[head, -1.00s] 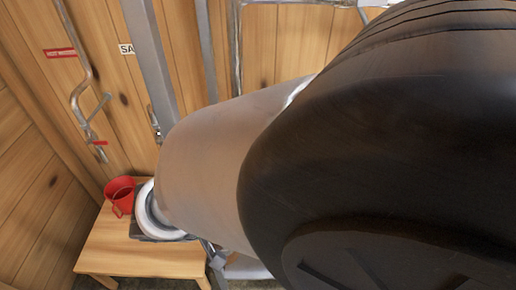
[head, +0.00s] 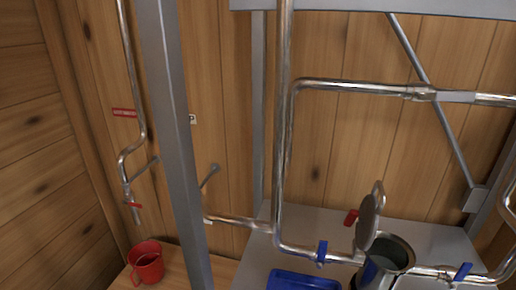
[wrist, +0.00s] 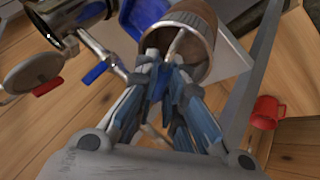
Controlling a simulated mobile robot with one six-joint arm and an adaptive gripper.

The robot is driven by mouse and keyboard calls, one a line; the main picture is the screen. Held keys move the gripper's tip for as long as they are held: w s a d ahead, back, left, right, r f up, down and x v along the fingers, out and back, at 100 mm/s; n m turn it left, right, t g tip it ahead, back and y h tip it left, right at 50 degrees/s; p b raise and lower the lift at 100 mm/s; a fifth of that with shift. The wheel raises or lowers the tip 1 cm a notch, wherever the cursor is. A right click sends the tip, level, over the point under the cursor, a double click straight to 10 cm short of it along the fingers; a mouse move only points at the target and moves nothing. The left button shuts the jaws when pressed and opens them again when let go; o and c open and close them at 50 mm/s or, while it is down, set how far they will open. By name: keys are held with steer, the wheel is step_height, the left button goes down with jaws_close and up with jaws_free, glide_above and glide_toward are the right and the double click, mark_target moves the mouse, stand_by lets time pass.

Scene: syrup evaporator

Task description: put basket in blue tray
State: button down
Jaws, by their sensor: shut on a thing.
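In the wrist view, my gripper (wrist: 165,78) is shut on the basket (wrist: 195,52), a brownish cup-like cylinder with a grey ribbed band. The fingers grip it at its near edge and hide part of it. The blue tray (wrist: 140,14) shows behind and left of the basket, partly covered by it. I cannot tell the height of the basket over the tray. In the head view the blue tray (head: 298,281) sits on the grey bench at the bottom edge, cut off by the frame. My gripper and the basket are not in the head view.
Right of the tray stands a steel pot (head: 388,262) with its lid (head: 368,222) raised. Steel pipes with a blue valve handle (head: 321,252) run behind the tray. A grey post (head: 175,140) stands left, and a red mug (head: 147,262) sits on the wooden table.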

steer(key=w+d, duration=0.8)
steer(key=w, duration=0.2)
steer(key=w+d+f+g+y+p, duration=0.2)
steer(key=w+d+f+p, duration=0.1)
steer(key=w+f, duration=0.2)
steer(key=shift+d+f+g, duration=0.3)
steer(key=shift+d+f, duration=0.1)
steer(key=shift+f, duration=0.65)
steer(key=c, duration=1.7)
jaws_free()
steer(key=shift+r, duration=0.2)
